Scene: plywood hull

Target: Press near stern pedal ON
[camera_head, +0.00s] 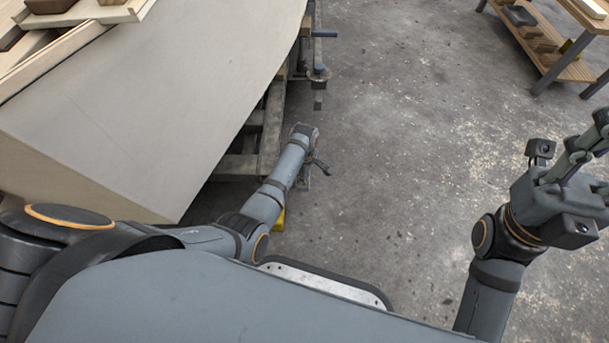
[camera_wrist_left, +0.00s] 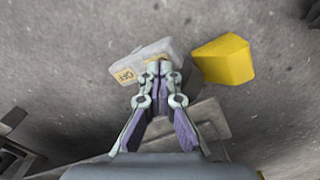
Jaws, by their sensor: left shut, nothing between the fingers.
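In the left wrist view, a light grey pedal (camera_wrist_left: 146,54) lies on the concrete floor, with a yellowish label reading OFF at its left end. My left gripper (camera_wrist_left: 160,66) is shut and empty, with its tips over the pedal's lower edge. They cover part of the pedal and a second yellowish patch. I cannot tell whether the tips touch it. In the head view my left arm reaches down beside the hull, and the pedal cannot be made out there. My right gripper (camera_head: 590,145) is raised at the right; its finger opening is unclear.
A yellow block (camera_wrist_left: 224,60) stands just right of the pedal. A grey plate (camera_wrist_left: 207,120) lies below the gripper. The pale plywood hull (camera_head: 160,85) rises left of my left arm. Open concrete floor (camera_head: 400,130) lies to the right. A wooden bench (camera_head: 545,45) stands at the far right.

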